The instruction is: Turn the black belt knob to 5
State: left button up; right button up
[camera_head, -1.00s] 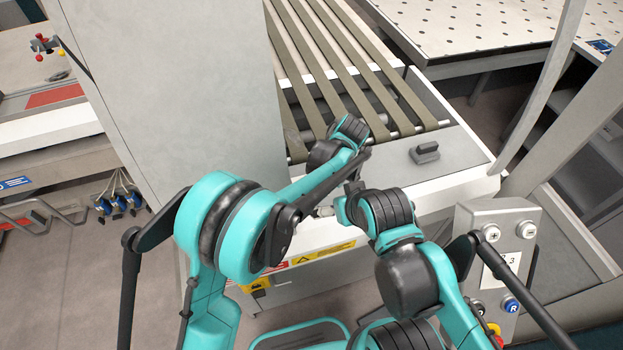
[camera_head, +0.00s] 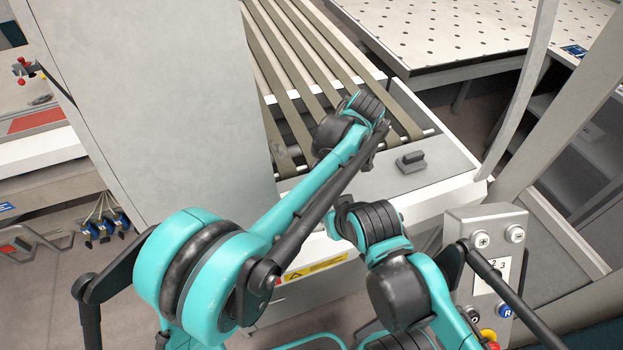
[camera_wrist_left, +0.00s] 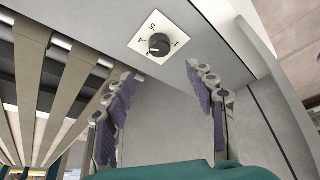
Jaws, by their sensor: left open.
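The black belt knob (camera_wrist_left: 158,44) sits on a white square dial plate (camera_wrist_left: 147,27) in the left wrist view, on a grey panel. The digits 5, 4 and 1 show on the plate; a light mark shows at the knob's lower edge, but I cannot tell the exact setting. My left gripper (camera_wrist_left: 160,76) is open and empty, its purple-padded fingers apart, just short of the knob and not touching it. My right gripper is not visible.
Belts (camera_head: 290,60) run along the machine table, with a dark grey block (camera_head: 410,162) on its near corner. A tall grey cabinet (camera_head: 190,110) stands at left. A control box (camera_head: 487,235) with buttons is at lower right, near my right arm.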

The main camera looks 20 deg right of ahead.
pick_arm(q)
jog(key=shift+m, duration=0.7)
jog(key=b+x, duration=0.5)
jog(key=x, duration=0.7)
jog(key=shift+s+d+f+b, duration=0.1)
jog(key=shift+f+b, duration=0.1)
jog(key=shift+b, duration=0.2)
jog(key=c, duration=1.2)
